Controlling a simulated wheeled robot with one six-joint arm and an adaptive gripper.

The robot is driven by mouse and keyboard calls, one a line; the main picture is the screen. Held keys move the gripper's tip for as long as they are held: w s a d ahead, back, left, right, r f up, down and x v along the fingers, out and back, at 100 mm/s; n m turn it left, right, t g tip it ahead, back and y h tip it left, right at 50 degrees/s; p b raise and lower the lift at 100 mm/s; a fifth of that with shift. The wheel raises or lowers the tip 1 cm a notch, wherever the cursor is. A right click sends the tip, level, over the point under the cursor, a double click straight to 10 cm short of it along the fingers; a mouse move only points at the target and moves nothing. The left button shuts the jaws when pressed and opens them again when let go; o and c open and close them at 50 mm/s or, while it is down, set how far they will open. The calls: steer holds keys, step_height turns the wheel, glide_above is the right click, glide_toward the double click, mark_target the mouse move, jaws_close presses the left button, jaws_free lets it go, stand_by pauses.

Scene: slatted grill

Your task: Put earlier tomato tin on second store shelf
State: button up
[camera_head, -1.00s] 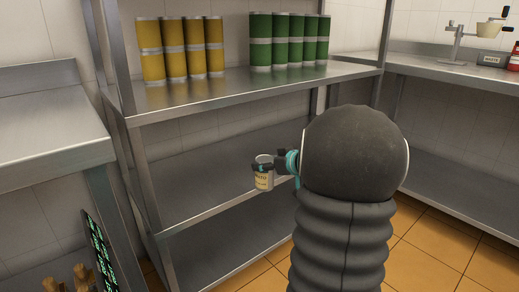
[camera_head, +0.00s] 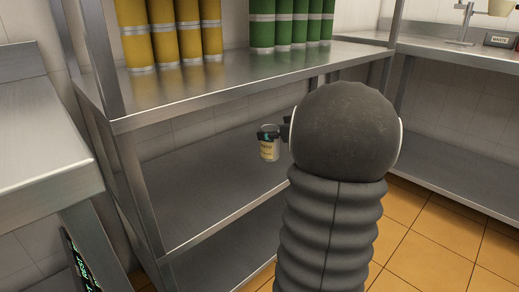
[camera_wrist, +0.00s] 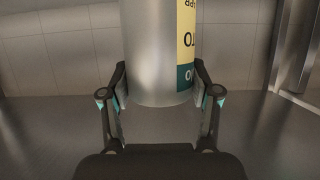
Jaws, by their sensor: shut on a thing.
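My gripper (camera_head: 270,134) is shut on a small tomato tin (camera_head: 269,151) with a cream label. The middle shelf is bare. I cannot tell whether the tin is over the shelf edge or short of it. My arm hides the right part of the shelf.
The upper shelf (camera_head: 200,97) holds stacked yellow tins (camera_head: 165,35) and green tins (camera_head: 290,25). A rack post (camera_head: 120,130) stands at the left. A lower shelf (camera_head: 225,260) is below. A steel counter (camera_head: 45,150) is at the left, another (camera_head: 460,60) at the right.

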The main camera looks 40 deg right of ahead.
steer(key=w+f+b, duration=0.1)
steer(key=w+f, duration=0.1)
steer(key=w+f+b, duration=0.1)
steer(key=f, duration=0.2)
steer(key=w+f+b, duration=0.1)
steer(key=w+f, duration=0.1)
steer(key=shift+w+a+f, duration=0.1)
steer(key=shift+w+f, duration=0.1)
steer(key=shift+w, duration=0.15)
steer(key=o, duration=1.6)
steer(key=shift+f, duration=0.15)
